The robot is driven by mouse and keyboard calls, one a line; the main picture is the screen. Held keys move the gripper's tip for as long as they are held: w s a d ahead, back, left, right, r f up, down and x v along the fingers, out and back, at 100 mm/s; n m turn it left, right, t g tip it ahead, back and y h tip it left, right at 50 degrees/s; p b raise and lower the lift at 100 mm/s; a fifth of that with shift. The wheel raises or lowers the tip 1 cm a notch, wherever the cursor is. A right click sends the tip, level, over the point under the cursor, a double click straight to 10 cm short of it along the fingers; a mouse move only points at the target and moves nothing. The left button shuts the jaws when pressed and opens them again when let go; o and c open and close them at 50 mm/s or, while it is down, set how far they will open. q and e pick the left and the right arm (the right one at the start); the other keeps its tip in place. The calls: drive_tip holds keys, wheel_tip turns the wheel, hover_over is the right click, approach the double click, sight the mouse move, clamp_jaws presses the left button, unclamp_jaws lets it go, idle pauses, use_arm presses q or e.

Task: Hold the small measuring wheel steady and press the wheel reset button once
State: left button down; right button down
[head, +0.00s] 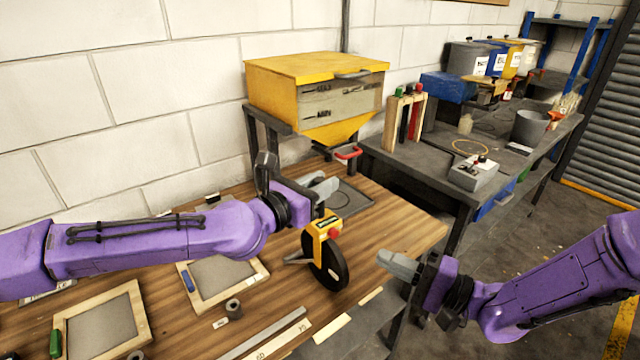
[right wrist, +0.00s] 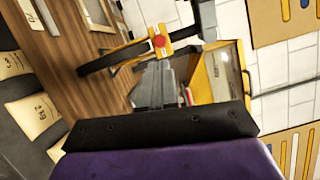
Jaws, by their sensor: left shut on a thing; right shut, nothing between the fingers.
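The small measuring wheel (head: 326,262) has a black tyre and a yellow body with a small display. The red reset button (head: 334,233) sits on the side of the yellow body. My left gripper (head: 322,208) is shut on the measuring wheel near its top and holds it upright at the table's right part. My right gripper (head: 388,259) is shut and empty, to the right of the wheel and apart from it. In the right wrist view, the red button (right wrist: 159,41) and the wheel (right wrist: 112,55) show beyond the fingertips of my right gripper (right wrist: 158,75).
The wooden table (head: 400,232) holds framed screens (head: 222,277), a grey roll (head: 233,308) and a long ruler (head: 264,333). A yellow hopper (head: 300,90) stands behind. A grey bench (head: 400,160) with bins and tools is at the right.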

sight(334, 234)
idle(0.6)
drive_tip(key=s+a+r+m+t+h, duration=0.25)
drive_tip(key=a+m+t, duration=0.45)
drive_tip(key=a, duration=0.6)
drive_tip(key=s+d+f+m+t+h, duration=0.1)
drive_tip(key=s+d+f+m+h, duration=0.1)
drive_tip(key=d+m+h, duration=0.8)
drive_tip(key=m+h, duration=0.2)
drive_tip(key=h, duration=0.4)
drive_tip(key=shift+m, duration=0.3)
drive_tip(key=w+a, duration=0.5)
drive_tip(key=w, duration=0.2)
